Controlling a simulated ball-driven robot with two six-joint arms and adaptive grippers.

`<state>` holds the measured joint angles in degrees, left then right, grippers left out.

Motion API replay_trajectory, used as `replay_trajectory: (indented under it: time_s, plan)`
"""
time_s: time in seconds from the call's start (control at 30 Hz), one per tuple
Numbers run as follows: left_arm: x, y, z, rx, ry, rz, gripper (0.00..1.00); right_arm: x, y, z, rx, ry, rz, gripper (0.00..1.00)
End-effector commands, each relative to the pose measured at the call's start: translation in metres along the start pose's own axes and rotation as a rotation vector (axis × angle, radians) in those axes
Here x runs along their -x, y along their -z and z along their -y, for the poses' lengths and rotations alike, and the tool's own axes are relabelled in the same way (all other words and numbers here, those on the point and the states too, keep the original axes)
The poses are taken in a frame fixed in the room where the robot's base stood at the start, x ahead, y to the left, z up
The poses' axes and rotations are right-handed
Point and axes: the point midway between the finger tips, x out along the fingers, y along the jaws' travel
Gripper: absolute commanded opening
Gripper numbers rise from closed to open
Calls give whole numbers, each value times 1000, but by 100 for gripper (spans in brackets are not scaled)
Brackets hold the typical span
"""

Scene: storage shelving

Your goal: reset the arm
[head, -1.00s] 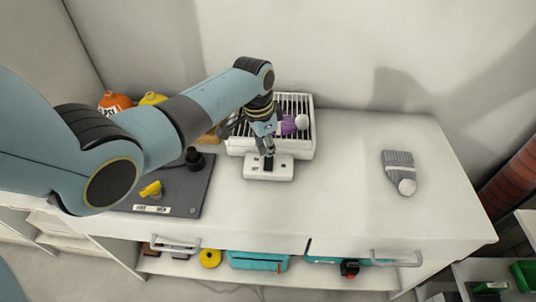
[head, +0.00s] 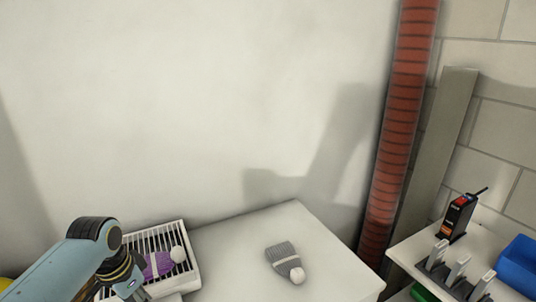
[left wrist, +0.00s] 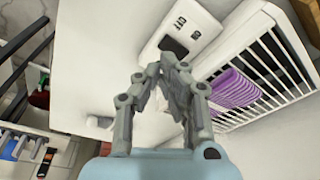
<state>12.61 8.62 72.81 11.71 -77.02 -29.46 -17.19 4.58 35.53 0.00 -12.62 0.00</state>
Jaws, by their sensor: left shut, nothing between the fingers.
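My left arm (head: 75,265) comes in at the lower left of the head view, its gripper cut off by the bottom edge. In the left wrist view my left gripper (left wrist: 165,68) is shut and empty. Its fingertips appear just in front of a white switch box (left wrist: 200,20) with a dark switch; I cannot tell whether they touch it. My right gripper is not in view.
A white slatted rack (head: 180,230) holds a purple knit hat (head: 157,266); both also show in the left wrist view. A grey knit hat (head: 281,256) lies on the white worktop (head: 225,245). A red column (head: 400,120) and side table with a black device (head: 457,217) stand right.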

Motion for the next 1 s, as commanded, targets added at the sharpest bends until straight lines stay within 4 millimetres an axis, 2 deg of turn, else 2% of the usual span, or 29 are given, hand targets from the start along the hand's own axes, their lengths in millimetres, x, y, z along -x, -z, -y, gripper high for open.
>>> replay_trajectory:
  time_s: [0.07, 0.2, 0.4, 0.6, 0.9, 0.93, 1.0]
  plan:
    - [9, -25, -19, 30, 23, -5, 0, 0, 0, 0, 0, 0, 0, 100]
    - [46, -71, -54, 115, 75, -30, 0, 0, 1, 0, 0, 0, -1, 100]
    - [97, -113, -86, 211, 118, -67, 0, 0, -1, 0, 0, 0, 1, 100]
    - [139, -141, -107, 281, 143, -95, 0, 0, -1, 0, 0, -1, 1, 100]
    - [191, -170, -128, 364, 166, -131, 0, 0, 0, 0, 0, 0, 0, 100]
    - [187, -171, -128, 369, 166, -130, 0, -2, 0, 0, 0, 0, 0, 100]
    - [165, -170, -125, 369, 164, -122, 0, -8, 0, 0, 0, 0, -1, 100]
